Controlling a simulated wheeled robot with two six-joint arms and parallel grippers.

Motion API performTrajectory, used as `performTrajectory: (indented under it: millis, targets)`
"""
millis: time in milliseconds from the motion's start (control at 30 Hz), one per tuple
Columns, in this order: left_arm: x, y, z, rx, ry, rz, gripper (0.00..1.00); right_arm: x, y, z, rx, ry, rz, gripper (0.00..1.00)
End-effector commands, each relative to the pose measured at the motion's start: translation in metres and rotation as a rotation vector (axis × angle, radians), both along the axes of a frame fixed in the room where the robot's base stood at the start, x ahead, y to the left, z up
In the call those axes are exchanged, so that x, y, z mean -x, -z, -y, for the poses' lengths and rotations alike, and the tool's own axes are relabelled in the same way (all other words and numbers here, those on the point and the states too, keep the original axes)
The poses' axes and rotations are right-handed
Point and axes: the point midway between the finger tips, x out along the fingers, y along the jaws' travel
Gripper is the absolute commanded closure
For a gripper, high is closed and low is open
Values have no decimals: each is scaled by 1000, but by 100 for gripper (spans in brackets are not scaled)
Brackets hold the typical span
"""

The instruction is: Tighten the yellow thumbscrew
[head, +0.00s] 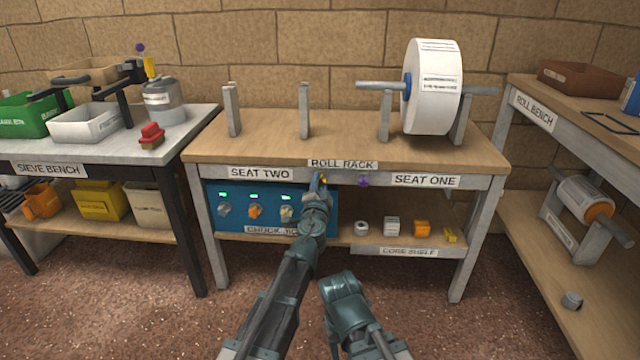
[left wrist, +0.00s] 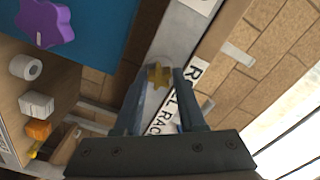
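The yellow thumbscrew (head: 324,179) is on the front rail of the roll rack, just below the ROLL RACK label. In the left wrist view it is a star-shaped yellow knob (left wrist: 158,76). My left gripper (head: 319,178) is at it, partly covering it in the head view. In the left wrist view, the gripper's two fingers (left wrist: 161,84) stand apart with the knob showing between their tips. I cannot tell whether they touch it. My right arm's links show low in the head view, but its gripper cannot be made out.
A purple thumbscrew (head: 363,181) is close by on the right, large in the left wrist view (left wrist: 45,22). A blue panel (head: 270,199) with knobs is under the rail, left of my arm. A white roll (head: 433,87) hangs over seat one; seat two's posts are empty.

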Motion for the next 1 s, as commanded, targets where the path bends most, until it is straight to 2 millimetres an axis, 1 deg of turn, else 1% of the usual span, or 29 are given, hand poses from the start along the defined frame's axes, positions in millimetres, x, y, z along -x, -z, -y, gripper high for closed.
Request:
performTrajectory:
  millis: [33,167,200,700,733,867,900,933,1000]
  targets:
    - [0,0,0,0,0,0,75,0,0,0,0,0,0,50]
    - [0,0,0,0,0,0,98,0,0,0,0,0,0,50]
    - [0,0,0,0,0,0,100,0,0,0,0,0,0,50]
    - [0,0,0,-8,0,1,100,0,0,0,0,0,0,50]
    - [0,0,0,-8,0,1,66,0,0,0,0,0,0,50]
    - [0,0,0,-8,1,1,89,0,0,0,0,0,0,50]
    - [0,0,0,-8,1,1,97,0,0,0,0,0,0,50]
    - [0,0,0,-8,1,1,100,0,0,0,0,0,0,50]
    - [0,0,0,-8,1,1,100,0,0,0,0,0,0,50]
